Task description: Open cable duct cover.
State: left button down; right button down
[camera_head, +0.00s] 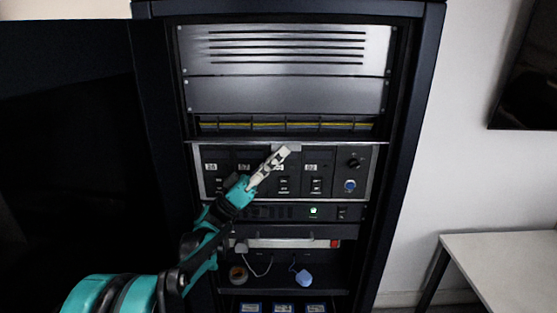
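The cable duct (287,125) is a dark horizontal strip across the cabinet, with yellow wiring showing along it. A thin light edge (220,142) runs below it, above the panel with switches. I cannot tell from this view which part is the duct cover. My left gripper (283,152) reaches up from the lower left, its pale fingers just below the duct's middle and in front of the switch panel's top edge. Its fingers look close together, but I see them side-on and cannot tell whether they are shut or hold anything. My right gripper is not in view.
The switch panel (334,180) has a blue knob (350,186). Below are a unit with a green light (314,211) and a shelf (330,279) with a blue item (304,277). The cabinet door (70,130) stands open at left. A white table (510,262) stands at right.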

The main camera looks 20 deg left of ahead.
pick_arm(q)
jog(key=shift+w+f+m+g+h, duration=0.15)
jog(key=shift+m+g+h, duration=0.15)
jog(key=shift+m+g, duration=0.3)
jog(key=shift+f+m+g+h, duration=0.1)
jog(key=shift+m+g+h, duration=0.25)
jog(key=shift+m, duration=0.35)
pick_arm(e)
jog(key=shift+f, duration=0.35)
